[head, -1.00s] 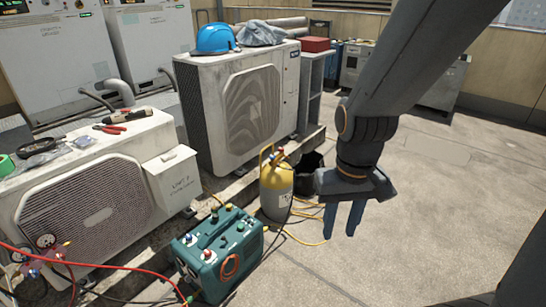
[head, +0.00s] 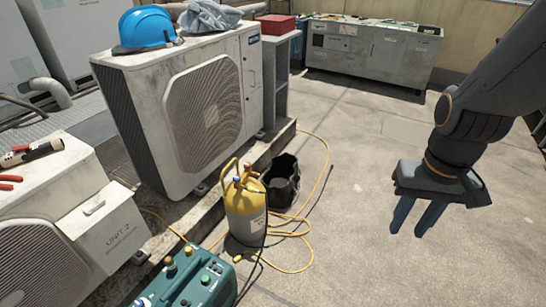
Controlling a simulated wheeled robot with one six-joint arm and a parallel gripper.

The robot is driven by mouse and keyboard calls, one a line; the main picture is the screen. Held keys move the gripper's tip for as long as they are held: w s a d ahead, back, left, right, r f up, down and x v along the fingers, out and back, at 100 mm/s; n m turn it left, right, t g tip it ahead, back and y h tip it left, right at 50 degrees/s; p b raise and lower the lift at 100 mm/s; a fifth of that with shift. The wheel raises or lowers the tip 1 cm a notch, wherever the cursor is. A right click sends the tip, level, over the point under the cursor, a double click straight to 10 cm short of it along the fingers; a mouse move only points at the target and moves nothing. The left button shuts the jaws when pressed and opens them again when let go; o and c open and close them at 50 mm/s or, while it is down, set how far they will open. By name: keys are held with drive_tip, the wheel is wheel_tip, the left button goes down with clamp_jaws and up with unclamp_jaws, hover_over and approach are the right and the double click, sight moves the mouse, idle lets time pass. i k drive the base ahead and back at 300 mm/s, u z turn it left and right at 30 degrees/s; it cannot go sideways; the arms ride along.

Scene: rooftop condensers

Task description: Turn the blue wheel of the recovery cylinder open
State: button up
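The yellow recovery cylinder (head: 243,222) stands upright on the ground left of centre, with a yellow handle frame on top. Its small blue wheel (head: 237,180) shows at the top on the left side, with a red wheel (head: 249,167) just behind it. My gripper (head: 408,232) hangs at the right, fingers pointing down, well apart from the cylinder. Its two fingers have a gap between them and hold nothing.
A black bucket (head: 283,182) stands right behind the cylinder, and a yellow hose (head: 310,225) loops on the ground. A teal machine (head: 190,285) is in front. The condenser (head: 205,110) stands behind left. Open floor lies to the right.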

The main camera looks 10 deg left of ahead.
sight(237, 179)
drive_tip(key=i, duration=1.15)
drive_tip(key=u, duration=0.55)
drive_tip(key=i, duration=0.45)
drive_tip(key=u, duration=0.2)
